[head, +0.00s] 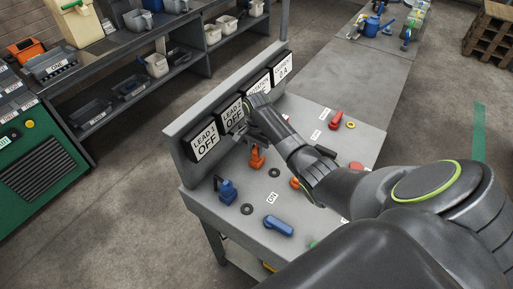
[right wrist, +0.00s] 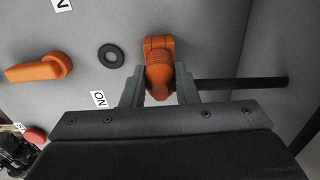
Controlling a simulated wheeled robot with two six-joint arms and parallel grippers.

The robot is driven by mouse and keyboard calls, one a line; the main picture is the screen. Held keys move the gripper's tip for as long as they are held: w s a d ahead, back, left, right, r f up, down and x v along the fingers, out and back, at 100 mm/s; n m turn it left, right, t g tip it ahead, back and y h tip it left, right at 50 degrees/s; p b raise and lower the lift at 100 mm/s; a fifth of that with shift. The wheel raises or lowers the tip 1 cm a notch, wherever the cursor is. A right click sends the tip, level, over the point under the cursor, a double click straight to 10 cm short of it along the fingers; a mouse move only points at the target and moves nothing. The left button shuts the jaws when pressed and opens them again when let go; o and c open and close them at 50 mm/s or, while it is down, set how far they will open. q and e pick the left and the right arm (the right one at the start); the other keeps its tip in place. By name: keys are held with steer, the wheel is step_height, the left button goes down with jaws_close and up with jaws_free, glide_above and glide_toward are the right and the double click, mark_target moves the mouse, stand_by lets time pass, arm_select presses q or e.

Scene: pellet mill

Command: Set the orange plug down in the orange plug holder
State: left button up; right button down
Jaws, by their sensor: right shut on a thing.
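The orange plug (head: 257,157) is near the upright panel at the back of the grey bench. It also shows in the right wrist view (right wrist: 158,75), between the two fingers. My right gripper (head: 258,142) is shut on it; its point in the right wrist view is between the fingertips (right wrist: 159,88). A black rod (right wrist: 240,82) runs to the right beside the plug. I cannot make out the orange plug holder separately, nor whether the plug touches anything beneath it. My left gripper is not in view.
A black ring (right wrist: 111,56) and an orange lever (right wrist: 40,69) lie beside the plug. The bench also bears a blue plug (head: 227,191), a blue lever (head: 279,226) and a red lever (head: 335,119). Signs reading LEAD 1 OFF (head: 206,140) and LEAD 2 OFF (head: 232,114) stand on the panel.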

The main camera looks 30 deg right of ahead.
stand_by(0.3)
steer(key=c, duration=1.1)
jaws_free()
steer(key=shift+o, duration=0.5)
steer(key=shift+f, duration=0.1)
steer(key=o, duration=1)
